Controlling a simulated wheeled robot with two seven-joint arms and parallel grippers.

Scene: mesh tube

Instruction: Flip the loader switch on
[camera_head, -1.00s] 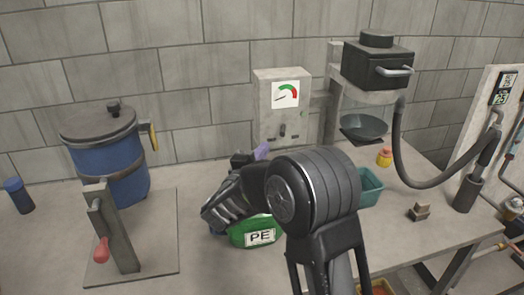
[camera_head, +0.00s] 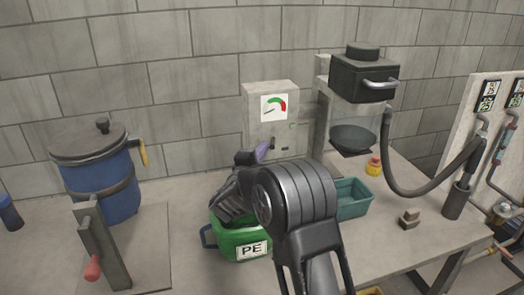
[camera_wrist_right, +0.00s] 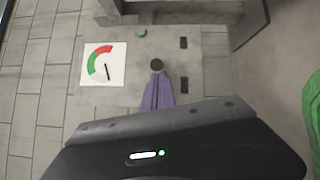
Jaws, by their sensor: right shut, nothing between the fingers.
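The loader (camera_head: 364,75) is a dark box with a grey handle, beside a grey control panel (camera_head: 257,122) with a red-green gauge. A dark switch lever (camera_head: 272,141) stands out low on the panel. In the right wrist view its round dark knob (camera_wrist_right: 156,65) appears just beyond the fingertips. My right gripper (camera_head: 263,150) is shut and empty, its purplish fingers pointing at the panel just below and beside the lever. The fingers also show in the wrist view (camera_wrist_right: 158,93). I cannot tell whether they touch the lever. My left gripper is out of view.
A green PE bin (camera_head: 232,246) stands below my right arm, and a teal tray (camera_head: 353,200) is to its right. A blue drum (camera_head: 105,185) and a red-knobbed lever stand (camera_head: 100,245) are at left. A hose (camera_head: 410,190) runs from the loader.

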